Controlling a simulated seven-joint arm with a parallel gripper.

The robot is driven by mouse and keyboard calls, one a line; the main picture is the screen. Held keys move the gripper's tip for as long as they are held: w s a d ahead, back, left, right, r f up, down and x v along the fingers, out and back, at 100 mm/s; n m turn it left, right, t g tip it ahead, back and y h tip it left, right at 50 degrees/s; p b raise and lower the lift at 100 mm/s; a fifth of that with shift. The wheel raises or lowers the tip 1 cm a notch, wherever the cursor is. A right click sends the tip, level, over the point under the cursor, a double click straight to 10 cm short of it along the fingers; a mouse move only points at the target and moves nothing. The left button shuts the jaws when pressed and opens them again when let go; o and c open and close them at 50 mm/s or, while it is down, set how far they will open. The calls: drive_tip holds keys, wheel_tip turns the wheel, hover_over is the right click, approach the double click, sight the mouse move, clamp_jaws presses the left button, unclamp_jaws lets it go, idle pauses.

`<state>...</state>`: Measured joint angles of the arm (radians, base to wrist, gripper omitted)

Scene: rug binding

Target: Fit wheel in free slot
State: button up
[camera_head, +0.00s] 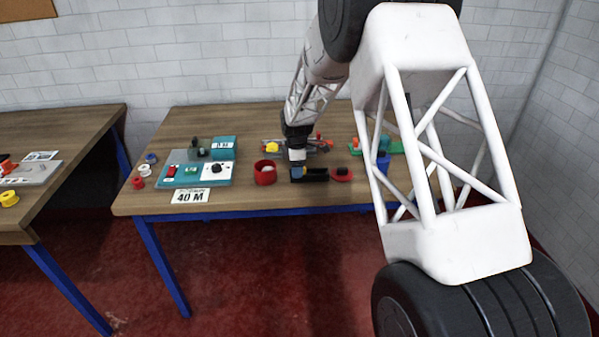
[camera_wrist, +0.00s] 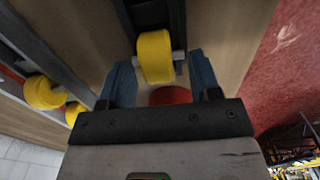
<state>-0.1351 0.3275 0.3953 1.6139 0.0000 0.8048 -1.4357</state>
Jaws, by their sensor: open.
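My gripper (camera_head: 297,172) is over the middle of the right-hand table, at the left end of a long black holder (camera_head: 316,174). In the wrist view, the blue fingers of my gripper (camera_wrist: 165,82) are open. A yellow wheel (camera_wrist: 155,57) on a grey axle lies between or just beyond their tips; contact with the fingers cannot be told. The wheel is at the end of the holder's dark rails (camera_wrist: 180,20). More yellow wheels (camera_wrist: 42,92) lie off to the left in the wrist view. Which slot is free cannot be told.
A red cup (camera_head: 265,175) stands left of my gripper and a red disc (camera_head: 342,175) lies right of the holder. A grey rack with coloured parts (camera_head: 318,149) is behind. A teal control box (camera_head: 215,175) is at left. The table's front edge is close.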

idle(0.3)
drive_tip(key=c, duration=0.6)
drive_tip(key=shift+r, duration=0.2)
drive_tip(key=shift+r, duration=0.55)
wheel_tip(320, 180, up, 2)
drive_tip(key=shift+r, duration=0.1)
drive_tip(key=s, duration=0.5)
drive_tip(key=s+d+r, duration=0.1)
drive_tip(key=s, duration=0.4)
drive_tip(key=s+d, duration=0.1)
drive_tip(key=s, duration=0.4)
drive_tip(key=shift+s+r, duration=0.2)
drive_tip(key=shift+s, duration=0.2)
